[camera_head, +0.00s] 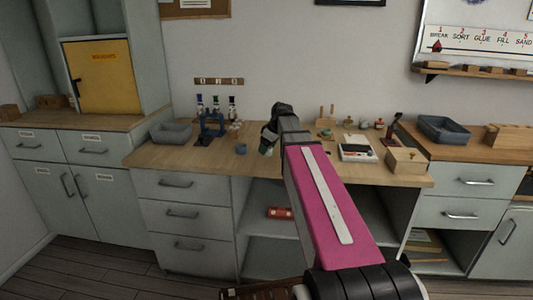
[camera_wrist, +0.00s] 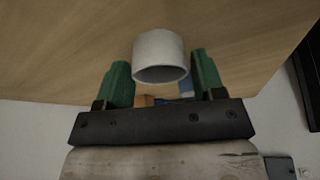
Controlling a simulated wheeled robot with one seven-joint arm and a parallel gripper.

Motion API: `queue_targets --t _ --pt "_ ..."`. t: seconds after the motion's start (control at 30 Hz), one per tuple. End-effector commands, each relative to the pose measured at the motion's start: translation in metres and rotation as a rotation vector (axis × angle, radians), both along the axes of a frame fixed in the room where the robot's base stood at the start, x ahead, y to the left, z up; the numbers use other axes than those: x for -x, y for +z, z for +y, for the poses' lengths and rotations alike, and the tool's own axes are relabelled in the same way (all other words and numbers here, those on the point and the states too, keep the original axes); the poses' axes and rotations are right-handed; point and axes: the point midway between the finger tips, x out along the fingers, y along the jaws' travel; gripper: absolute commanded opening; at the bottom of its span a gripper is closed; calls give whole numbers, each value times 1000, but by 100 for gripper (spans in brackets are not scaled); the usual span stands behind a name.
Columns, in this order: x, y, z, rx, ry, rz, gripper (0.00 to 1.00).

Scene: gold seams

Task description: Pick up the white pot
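The white pot (camera_wrist: 158,50) shows in the wrist view as a short round cup, its rim toward the camera. My gripper (camera_wrist: 160,62) has two green fingers spread apart, one on each side of the pot. The pot lies between and slightly beyond the fingertips. Whether the fingers touch it is unclear; narrow gaps seem to show. In the head view my gripper (camera_head: 267,147) is above the wooden counter (camera_head: 190,158), and I cannot make out the white pot there.
A blue rack (camera_head: 212,125) and a grey bin (camera_head: 171,132) are further left. A white scale (camera_head: 358,150) and a wooden box (camera_head: 406,161) stand to the right. The counter's front left is clear.

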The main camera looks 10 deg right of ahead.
Motion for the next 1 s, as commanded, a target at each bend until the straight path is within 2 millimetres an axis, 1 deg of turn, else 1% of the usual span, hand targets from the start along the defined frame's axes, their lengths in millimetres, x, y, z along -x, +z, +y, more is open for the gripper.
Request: queue_targets --t 0.03,0.07,0.1,0.4,0.57,0.73,0.87,0.9,1.0 --pt "0 0 0 0 0 0 46" --pt "0 0 0 0 0 0 36" --pt "0 0 0 0 0 0 29" --pt "0 1 0 0 0 0 29" --pt "0 6 0 0 0 -1 29" --pt "0 22 0 0 0 -1 29" --pt "-1 44 0 0 0 -3 29" --pt "10 48 9 0 3 -2 29" --pt "27 62 27 0 3 -3 29"
